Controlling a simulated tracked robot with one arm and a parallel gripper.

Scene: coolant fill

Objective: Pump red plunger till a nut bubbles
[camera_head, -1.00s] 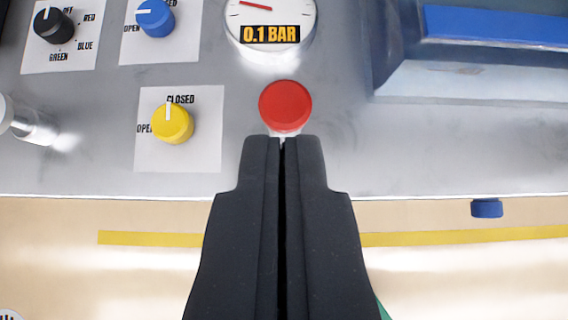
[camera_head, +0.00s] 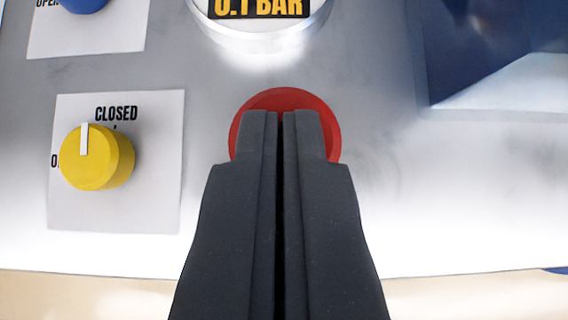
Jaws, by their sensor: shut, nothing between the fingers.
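The red plunger (camera_head: 285,97) is a round red knob on the grey metal panel, in the upper middle of the view. My gripper (camera_head: 280,116) is shut and empty, with its dark fingertips in front of the knob, covering its middle and lower part. I cannot tell whether the fingertips touch it. The gauge (camera_head: 262,38) above it is cut off by the top edge and reads 0.1 BAR; its needle is out of view. No nut shows in this view.
A yellow knob (camera_head: 97,157) on a white label stands to the left, its white mark toward CLOSED. A blue knob (camera_head: 84,4) is partly cut off at upper left. A blue raised structure (camera_head: 490,60) is at upper right. The panel between plunger and structure is clear.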

